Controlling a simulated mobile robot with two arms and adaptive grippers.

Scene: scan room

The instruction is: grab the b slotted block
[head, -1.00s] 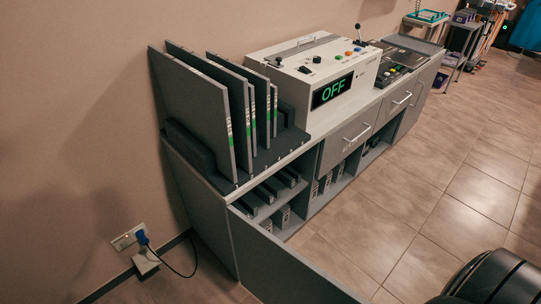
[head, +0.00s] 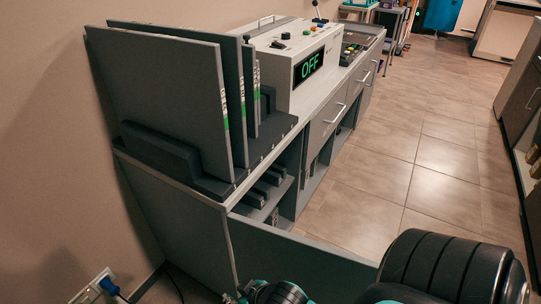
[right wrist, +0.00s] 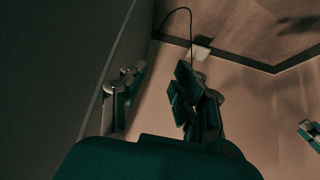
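Several dark slotted blocks (head: 268,190) lie on the open shelf under the cabinet top. Their letters are too small to read, so I cannot tell which is b. A dark slotted rack (head: 215,186) on the cabinet top holds upright grey panels. My right gripper (right wrist: 157,92) is open and empty in the right wrist view, its fingers apart beside a dark flat surface. Teal parts of my arm show at the head view's bottom edge. A teal piece at the wrist view's right edge may belong to my left gripper (right wrist: 311,133); its state is unclear.
The grey cabinet (head: 185,225) runs along the wall, with a grey panel (head: 295,255) jutting out at its front. A control box (head: 285,50) reading OFF stands on top. A wall socket (head: 92,288) with a blue plug is at lower left. Tiled floor to the right is clear.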

